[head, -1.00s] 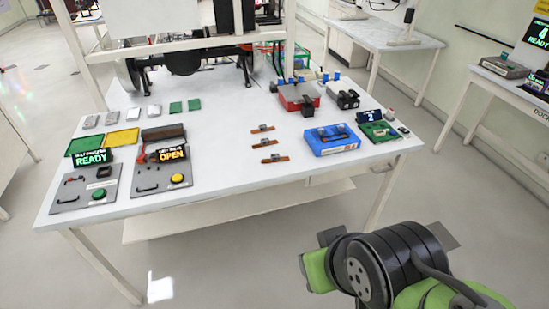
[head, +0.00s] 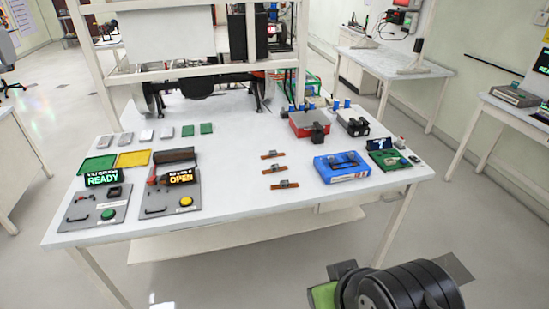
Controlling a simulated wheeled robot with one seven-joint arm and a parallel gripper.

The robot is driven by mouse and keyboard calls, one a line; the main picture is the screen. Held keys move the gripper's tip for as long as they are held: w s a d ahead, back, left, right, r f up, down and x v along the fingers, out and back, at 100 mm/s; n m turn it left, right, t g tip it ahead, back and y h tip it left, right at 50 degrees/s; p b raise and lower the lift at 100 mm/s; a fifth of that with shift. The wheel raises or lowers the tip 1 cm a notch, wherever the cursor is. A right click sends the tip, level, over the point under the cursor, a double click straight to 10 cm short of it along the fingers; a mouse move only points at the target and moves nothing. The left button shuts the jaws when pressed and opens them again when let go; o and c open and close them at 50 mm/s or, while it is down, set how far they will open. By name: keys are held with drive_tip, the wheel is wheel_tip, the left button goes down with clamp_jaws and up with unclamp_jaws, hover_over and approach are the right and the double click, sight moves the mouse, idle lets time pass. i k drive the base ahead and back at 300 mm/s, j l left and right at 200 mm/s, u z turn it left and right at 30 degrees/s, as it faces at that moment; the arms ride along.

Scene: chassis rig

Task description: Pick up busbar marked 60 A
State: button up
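Three small copper-coloured busbars with grey blocks at their middles lie in a column on the white table: a far one (head: 272,154), a middle one (head: 274,170) and a near one (head: 284,185). Their markings are too small to read, so I cannot tell which is marked 60 A. The end of my arm with my gripper (head: 398,270) shows at the lower right, in front of the table and apart from the busbars. Its fingers are not clearly seen, and I see nothing held.
A blue box (head: 341,174) and a green board (head: 390,161) lie right of the busbars. A red box (head: 309,127) stands behind. Two grey panels, one reading READY (head: 104,178) and one reading OPEN (head: 181,176), are at the left. The table between is clear.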

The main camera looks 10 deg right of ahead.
sight(284, 184)
drive_tip(key=i+j, duration=0.45)
drive_tip(key=i, duration=0.15)
drive_tip(key=i+j, duration=0.5)
drive_tip(key=i+l+z, duration=0.05)
